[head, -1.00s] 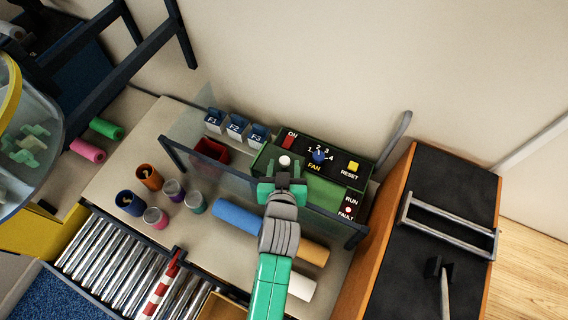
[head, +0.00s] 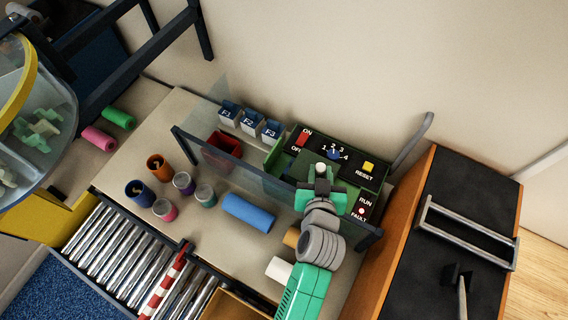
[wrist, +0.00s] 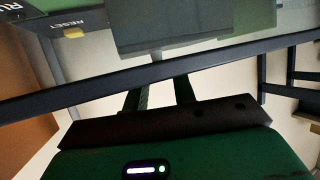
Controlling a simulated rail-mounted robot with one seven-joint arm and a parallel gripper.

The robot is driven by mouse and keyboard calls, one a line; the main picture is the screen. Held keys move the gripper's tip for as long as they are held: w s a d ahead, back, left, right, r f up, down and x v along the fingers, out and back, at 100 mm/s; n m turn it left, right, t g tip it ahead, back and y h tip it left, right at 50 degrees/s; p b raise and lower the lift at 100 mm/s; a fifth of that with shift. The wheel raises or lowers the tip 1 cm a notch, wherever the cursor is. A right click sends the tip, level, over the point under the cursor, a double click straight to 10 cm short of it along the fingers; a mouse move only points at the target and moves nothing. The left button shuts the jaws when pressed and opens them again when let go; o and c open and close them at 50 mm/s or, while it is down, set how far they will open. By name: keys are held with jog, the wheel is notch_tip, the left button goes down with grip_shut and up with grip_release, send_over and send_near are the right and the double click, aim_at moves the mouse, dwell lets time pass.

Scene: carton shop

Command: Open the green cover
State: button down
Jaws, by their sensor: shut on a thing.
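A small white knob (head: 321,168) stands at the tips of my gripper (head: 321,178). My gripper is shut on this knob, which appears to belong to the cover. In the wrist view, two dark fingers (wrist: 160,95) point at a grey stem below a dark plate. The control box (head: 378,167) has a black face with labels, a blue dial (head: 333,154) and a yellow button (head: 368,167).
A clear screen with a dark frame bar (head: 215,160) stands before the box; my arm crosses the bar. Left are labelled bins (head: 248,121), a red bin (head: 222,148) and several cups (head: 183,182). A blue roll (head: 248,213) lies in front. A dark-topped cabinet (head: 450,190) stands right.

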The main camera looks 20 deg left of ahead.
jog(key=s+d+b, duration=0.1)
jog(key=d+b, duration=0.1)
jog(key=d, duration=0.4)
jog(key=shift+s+d, duration=0.15)
jog(key=shift+d, duration=0.15)
jog(key=c, duration=1.2)
grip_release()
jog(key=shift+o, duration=0.2)
jog(key=v, duration=0.7)
jog(key=shift+s+r+b, duration=0.15)
jog(key=shift+s+b, duration=0.2)
jog(key=shift+b, duration=0.05)
